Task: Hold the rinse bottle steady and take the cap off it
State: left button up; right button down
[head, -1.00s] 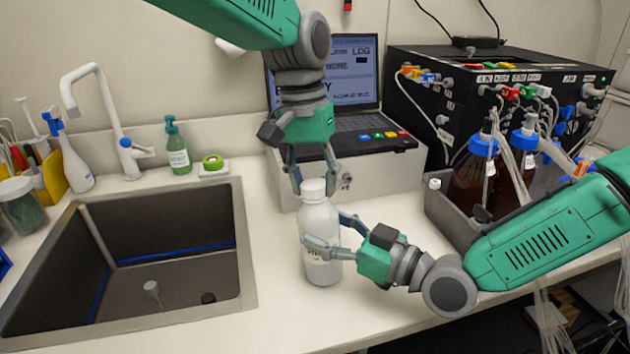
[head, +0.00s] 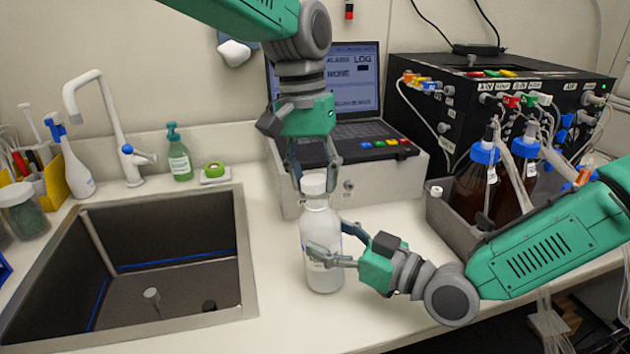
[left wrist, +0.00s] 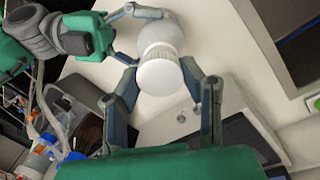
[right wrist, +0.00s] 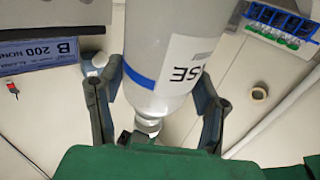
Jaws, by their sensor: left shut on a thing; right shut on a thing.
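The white rinse bottle (head: 321,277) stands upright on the bench, right of the sink. Its white cap (head: 314,185) is at the neck, with no clear gap under it. My left gripper (head: 315,178) comes from above, its fingers shut on either side of the cap; the left wrist view shows the round cap top (left wrist: 160,77) between them. My right gripper (head: 328,240) is shut around the bottle's body from the right. In the right wrist view the bottle (right wrist: 180,35), with a blue stripe and part of a label, lies between the fingers; its far side is hidden.
The sink (head: 235,215) opens to the left. Behind stand a laptop (head: 350,85) and its pale box (head: 385,175). At right, a grey tray (head: 440,212) holds brown bottles (head: 470,188) with blue caps and tubing. A green soap bottle (head: 179,160) stands behind the sink.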

aim_at(314, 178)
jog(key=shift+f, duration=0.25)
pick_arm(q)
jog(key=shift+w+a+r, duration=0.1)
jog(key=shift+r, duration=0.9)
jog(key=shift+w+a+r, duration=0.1)
jog(key=shift+r, duration=0.85)
pick_arm(e)
jog(key=c, duration=0.6)
grip_release()
jog(key=shift+o, duration=1)
jog(key=shift+r, duration=0.1)
jog(key=shift+d, duration=0.1)
